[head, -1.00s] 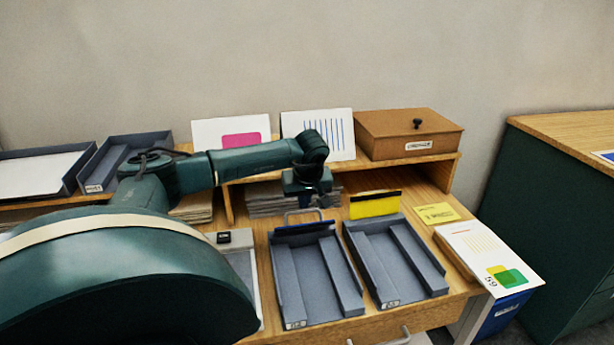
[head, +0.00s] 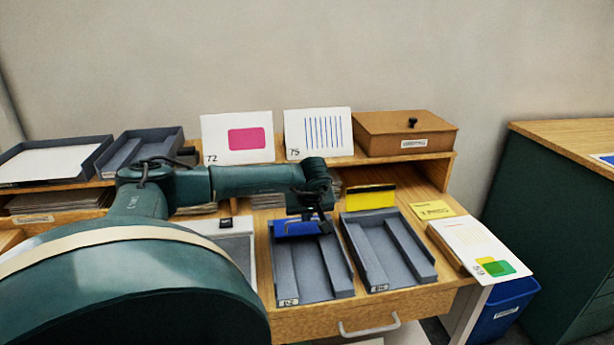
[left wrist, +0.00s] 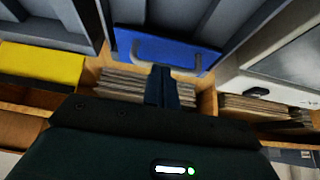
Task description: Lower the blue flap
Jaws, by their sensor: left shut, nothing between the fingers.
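The blue flap (head: 287,229) is at the back end of the left grey tray (head: 318,275), with its blue face showing. In the left wrist view the flap (left wrist: 165,48) has a grey wire handle (left wrist: 140,55) along its edge nearest the fingers. My left gripper (head: 322,226) is shut and empty at the flap's right part, partly covering it. In the left wrist view its fingertips (left wrist: 161,72) overlap the handle edge; I cannot tell whether they touch. My right gripper is not in view.
A yellow flap (head: 371,198) stands behind the right grey tray (head: 392,255). A shelf behind holds a brown box (head: 405,135) and two white cards. Paper stacks (left wrist: 125,82) lie under the shelf. A blue bin (head: 503,312) stands at the right.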

